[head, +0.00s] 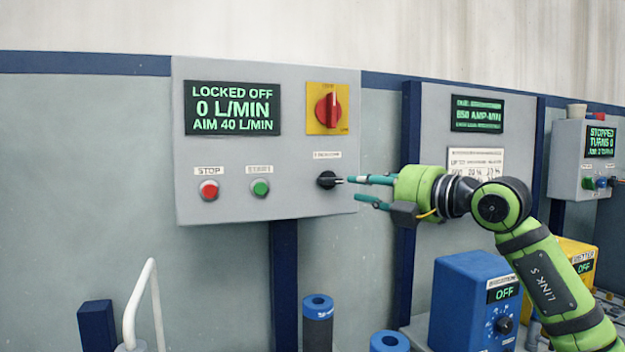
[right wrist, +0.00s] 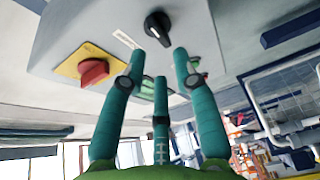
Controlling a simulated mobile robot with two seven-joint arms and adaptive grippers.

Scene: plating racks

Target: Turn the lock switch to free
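A red rotary switch (head: 328,110) sits on a yellow plate (head: 313,128) at the upper right of a grey control panel (head: 240,150). I take it to be the lock switch; its small lettering is unreadable. The panel's display (head: 232,108) reads LOCKED OFF, 0 L/MIN, AIM 40 L/MIN. A black knob (head: 327,180) is below the red switch. My right gripper (head: 354,188) is open and empty, its fingers pointing left towards the black knob. In the right wrist view the gripper (right wrist: 158,66) has its fingers spread, with the black knob (right wrist: 157,27) beyond them and the red switch (right wrist: 94,72) to the left.
A red stop button (head: 209,190) and a green button (head: 260,187) are on the panel's lower left. A blue box (head: 475,290) reading OFF stands below my right arm. Blue-topped cylinders (head: 318,315) stand below the panel. The space before the panel's left part is clear.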

